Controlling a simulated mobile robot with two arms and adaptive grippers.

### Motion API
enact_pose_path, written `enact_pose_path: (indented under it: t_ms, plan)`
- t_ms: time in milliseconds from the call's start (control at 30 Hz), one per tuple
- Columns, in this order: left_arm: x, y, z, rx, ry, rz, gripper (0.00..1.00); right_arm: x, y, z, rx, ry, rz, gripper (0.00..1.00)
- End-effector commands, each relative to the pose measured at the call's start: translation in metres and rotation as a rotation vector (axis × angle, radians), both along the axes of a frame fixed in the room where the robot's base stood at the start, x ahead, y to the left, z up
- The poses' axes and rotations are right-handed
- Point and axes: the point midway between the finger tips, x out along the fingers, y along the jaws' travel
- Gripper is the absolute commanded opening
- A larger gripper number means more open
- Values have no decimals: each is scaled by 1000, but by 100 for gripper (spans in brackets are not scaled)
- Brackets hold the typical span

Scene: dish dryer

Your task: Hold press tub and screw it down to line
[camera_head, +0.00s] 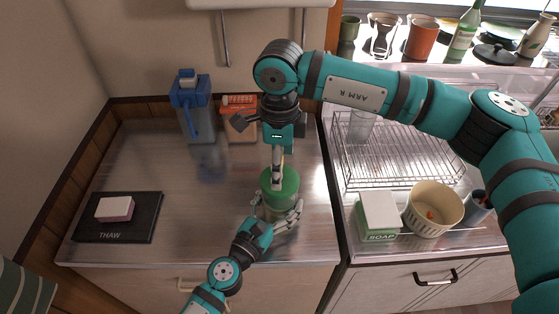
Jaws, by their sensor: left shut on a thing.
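The press tub (268,208) stands upright on the metal counter near its front edge, with a green lid (285,184) on top. My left gripper (290,214) comes in from the front and is shut on the tub's lower side. My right gripper (277,178) points straight down from above, its fingertips at the middle of the lid. The screw handle is largely hidden by those fingers, and I cannot tell whether they grip it. The line on the tub cannot be made out from here.
A blue-topped jug (198,115) and an orange-and-white box (239,122) stand at the back. A black THAW board (125,232) bears a pale block (115,209) at left. A wire rack (400,160), soap box (379,213) and cream bowl (432,208) are at right. The counter's left-middle is clear.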

Motion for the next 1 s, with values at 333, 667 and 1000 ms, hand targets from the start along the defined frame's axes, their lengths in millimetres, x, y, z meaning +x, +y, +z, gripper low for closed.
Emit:
enact_pose_path:
  t_ms: [333,667,1000]
  plan:
    - [0,0,1,-1,-1,0,20,0,0,0,0,0,0,59]
    - [0,0,1,-1,-1,0,20,0,0,0,0,-1,-1,22]
    - [0,0,1,-1,-1,0,20,0,0,0,0,-1,-73,22]
